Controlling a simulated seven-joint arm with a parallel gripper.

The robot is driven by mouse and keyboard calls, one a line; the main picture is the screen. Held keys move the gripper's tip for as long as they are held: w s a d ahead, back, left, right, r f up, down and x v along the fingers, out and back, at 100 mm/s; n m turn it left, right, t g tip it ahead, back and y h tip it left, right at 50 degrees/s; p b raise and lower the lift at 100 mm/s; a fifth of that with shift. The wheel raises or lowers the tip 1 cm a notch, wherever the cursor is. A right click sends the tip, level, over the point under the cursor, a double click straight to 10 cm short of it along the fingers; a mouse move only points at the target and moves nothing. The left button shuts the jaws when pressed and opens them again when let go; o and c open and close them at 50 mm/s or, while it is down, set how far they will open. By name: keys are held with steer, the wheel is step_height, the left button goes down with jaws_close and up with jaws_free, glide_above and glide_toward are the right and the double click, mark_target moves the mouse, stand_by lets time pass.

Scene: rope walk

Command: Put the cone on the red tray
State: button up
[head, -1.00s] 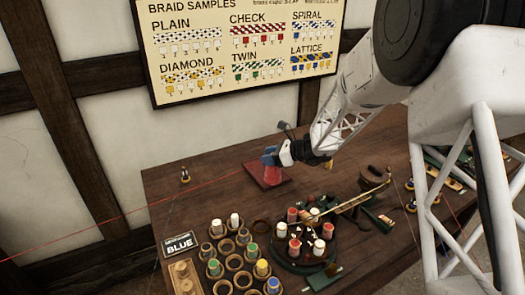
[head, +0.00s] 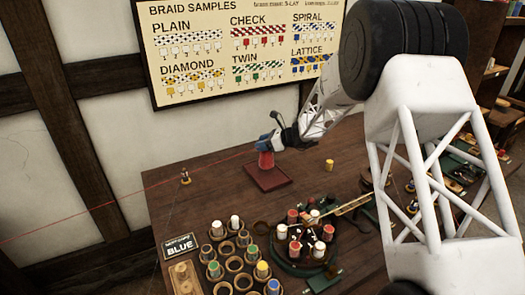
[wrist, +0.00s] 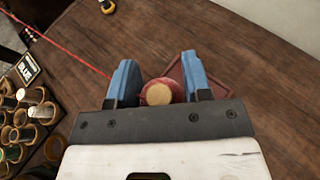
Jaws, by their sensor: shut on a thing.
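The red cone (head: 266,161) has a pale round top, which shows in the wrist view (wrist: 158,93). My gripper (head: 266,146) is shut on the cone, with one blue finger on each side of it. The red tray (head: 268,182) lies flat on the table directly below and around the cone in the head view. In the wrist view part of the tray (wrist: 181,73) shows beside the cone. The cone looks upright. I cannot tell whether its base touches the tray or hangs just above it.
A red thread (head: 110,206) runs from the left towards the cone, past a small post (head: 185,177). A yellow spool (head: 329,165) stands right of the tray. Cups with coloured spools (head: 240,256) and a round braiding stand (head: 305,240) fill the table's front.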

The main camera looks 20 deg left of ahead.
steer(key=shift+w, duration=0.1)
stand_by(0.3)
steer(key=shift+f, duration=1.7)
steer(key=shift+f, duration=0.15)
steer(key=o, duration=1.3)
steer(key=v, duration=1.2)
